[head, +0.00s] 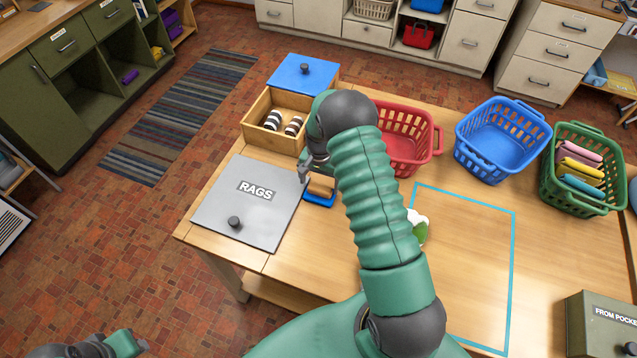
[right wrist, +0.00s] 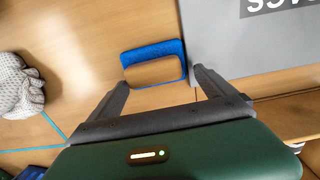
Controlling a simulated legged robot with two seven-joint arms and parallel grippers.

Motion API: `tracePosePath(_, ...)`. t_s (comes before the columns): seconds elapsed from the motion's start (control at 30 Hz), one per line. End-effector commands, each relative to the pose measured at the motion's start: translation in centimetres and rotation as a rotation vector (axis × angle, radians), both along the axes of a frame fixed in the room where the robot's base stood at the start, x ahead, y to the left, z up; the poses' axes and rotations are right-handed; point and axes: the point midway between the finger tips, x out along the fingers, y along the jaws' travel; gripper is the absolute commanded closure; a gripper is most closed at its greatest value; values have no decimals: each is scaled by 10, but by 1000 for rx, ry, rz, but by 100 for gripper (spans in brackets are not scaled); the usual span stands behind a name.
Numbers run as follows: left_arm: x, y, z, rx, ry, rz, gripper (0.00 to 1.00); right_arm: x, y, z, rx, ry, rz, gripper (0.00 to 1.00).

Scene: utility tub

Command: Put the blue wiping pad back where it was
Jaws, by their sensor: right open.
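The blue wiping pad (head: 319,199) lies on the wooden table just right of the grey RAGS panel (head: 237,208), partly hidden by my right arm. My right gripper (head: 312,172) is open and empty. In the right wrist view its fingertips (right wrist: 160,77) sit near the pad's near edge, one toward each side; contact cannot be told. My left gripper (head: 100,346) is at the bottom left, cut by the frame, away from the table.
A wooden box (head: 272,122) with striped rolls and a blue lid (head: 303,74) stand behind. Red (head: 408,140), blue (head: 500,140) and green (head: 583,170) baskets line the back right. A teal outline (head: 513,270) marks the table. A white-green item (head: 419,226) lies beside my arm.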

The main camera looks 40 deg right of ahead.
Motion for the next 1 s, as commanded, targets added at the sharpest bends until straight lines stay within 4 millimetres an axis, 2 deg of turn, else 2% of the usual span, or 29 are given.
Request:
tracePosePath(0.17, 0, -1, -12, 0, 0, -1, 64, 1, -2, 34, -3, -6, -2, 6)
tracePosePath(0.4, 0, -1, -24, 0, 0, -1, 64, 2, 4, 95, -6, -5, -1, 6)
tracePosePath(0.53, 0, -1, -26, 0, 0, -1, 64, 1, 6, 113, -6, -2, 2, 6)
tracePosePath(0.6, 0, 0, -26, 0, 0, -1, 64, 0, 14, 120, -6, -10, 34, 6)
tracePosePath(0.67, 0, 0, -26, 0, 0, 0, 64, -4, 34, 127, -9, -24, 111, 6)
tracePosePath(0.77, 0, -1, -25, 0, 0, -1, 64, -25, 93, 143, -25, -70, 347, 6)
tracePosePath(0.8, 0, -1, -25, 0, 0, -1, 64, -40, 119, 148, -36, -91, 464, 6)
tracePosePath(0.9, 0, -1, -26, 0, 0, -1, 64, -82, 175, 156, -70, -144, 743, 6)
tracePosePath(1.0, 0, -1, -26, 0, 0, -1, 64, -121, 210, 156, -100, -181, 958, 6)
